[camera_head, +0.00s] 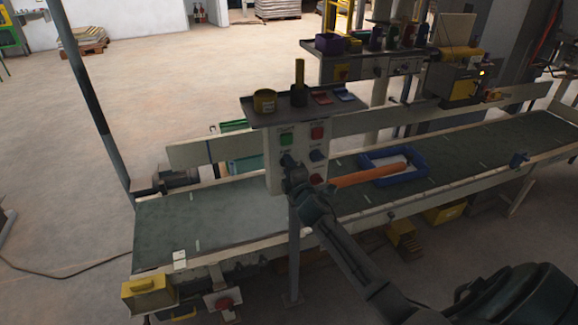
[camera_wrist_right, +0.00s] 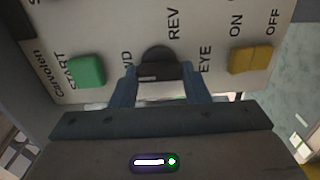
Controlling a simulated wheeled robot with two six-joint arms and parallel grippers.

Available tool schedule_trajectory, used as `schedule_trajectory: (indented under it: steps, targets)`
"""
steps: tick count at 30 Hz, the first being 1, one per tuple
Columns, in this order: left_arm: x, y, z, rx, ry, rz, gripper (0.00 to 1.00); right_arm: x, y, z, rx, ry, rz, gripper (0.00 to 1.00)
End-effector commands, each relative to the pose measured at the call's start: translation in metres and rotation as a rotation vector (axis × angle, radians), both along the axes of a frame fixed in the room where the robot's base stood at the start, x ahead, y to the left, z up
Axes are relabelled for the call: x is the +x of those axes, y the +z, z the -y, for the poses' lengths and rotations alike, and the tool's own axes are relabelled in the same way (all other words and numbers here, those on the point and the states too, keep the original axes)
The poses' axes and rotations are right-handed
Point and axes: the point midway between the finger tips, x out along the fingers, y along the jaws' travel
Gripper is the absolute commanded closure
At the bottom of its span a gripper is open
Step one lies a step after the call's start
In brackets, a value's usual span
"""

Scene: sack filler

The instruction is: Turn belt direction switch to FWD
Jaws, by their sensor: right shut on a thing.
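The control panel (camera_head: 301,150) stands on a post at the near side of the conveyor. The belt direction switch (camera_wrist_right: 158,58) is a dark round knob between the letters "WD" and "REV" in the right wrist view. My right gripper (camera_wrist_right: 160,84) is shut on this knob, with one finger on each side. In the head view my right gripper (camera_head: 293,178) is at the panel's lower left and hides part of it. Which way the knob points is unclear. My left gripper is not in view.
A green START button (camera_wrist_right: 86,70) and a yellow EYE switch (camera_wrist_right: 249,60) flank the knob closely. A tray (camera_head: 300,107) with small items tops the panel. A blue crate (camera_head: 416,176) sits on the conveyor belt (camera_head: 200,222) behind.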

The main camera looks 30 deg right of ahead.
Motion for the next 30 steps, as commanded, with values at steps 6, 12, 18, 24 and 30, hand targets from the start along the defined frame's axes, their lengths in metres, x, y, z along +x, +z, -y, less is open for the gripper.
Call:
schedule_trajectory:
  steps: [6, 12, 18, 24, 30]
  targets:
    - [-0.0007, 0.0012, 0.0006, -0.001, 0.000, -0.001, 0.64, -0.0002, -0.0010, -0.0001, -0.018, 0.000, -0.005, 0.81]
    - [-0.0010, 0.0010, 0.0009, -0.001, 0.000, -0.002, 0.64, -0.0002, -0.0012, 0.0000, -0.019, 0.000, -0.007, 0.81]
    - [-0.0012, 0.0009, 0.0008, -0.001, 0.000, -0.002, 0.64, -0.0002, -0.0012, 0.0000, -0.019, 0.000, -0.007, 0.41]
    - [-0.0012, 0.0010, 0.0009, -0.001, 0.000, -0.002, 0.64, -0.0001, -0.0007, 0.0000, -0.018, 0.000, -0.005, 0.36]
    - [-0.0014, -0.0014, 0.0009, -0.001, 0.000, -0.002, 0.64, -0.0052, -0.0013, -0.0013, -0.018, 0.000, -0.004, 0.36]
